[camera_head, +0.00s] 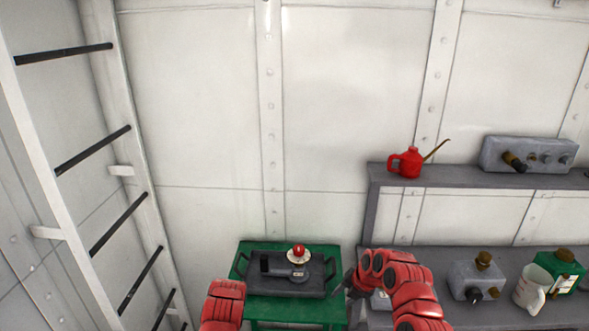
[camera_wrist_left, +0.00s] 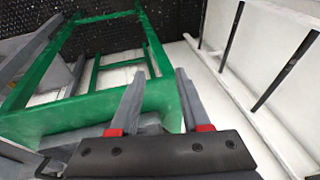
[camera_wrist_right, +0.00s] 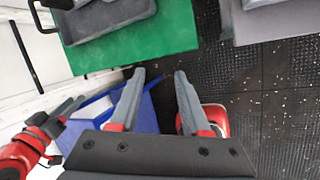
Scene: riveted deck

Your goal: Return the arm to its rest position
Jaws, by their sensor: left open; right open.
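My right arm reaches in from the bottom right of the head view, and its gripper (camera_head: 350,284) is beside the right edge of the green table (camera_head: 330,256). In the right wrist view the right gripper (camera_wrist_right: 160,78) has its fingers apart with nothing between them. My left arm shows only as a red link at the bottom of the head view, and its gripper is hidden there. In the left wrist view the left gripper (camera_wrist_left: 156,82) is open and empty, near the green table frame (camera_wrist_left: 150,98).
A dark tray (camera_head: 284,291) with a red-knobbed fitting (camera_head: 299,252) is on the green table. A ladder (camera_head: 91,155) is at left. A grey shelf unit (camera_head: 450,184) at right holds a red oil can (camera_head: 410,163), a white jug (camera_head: 530,288) and a green canister (camera_head: 562,267).

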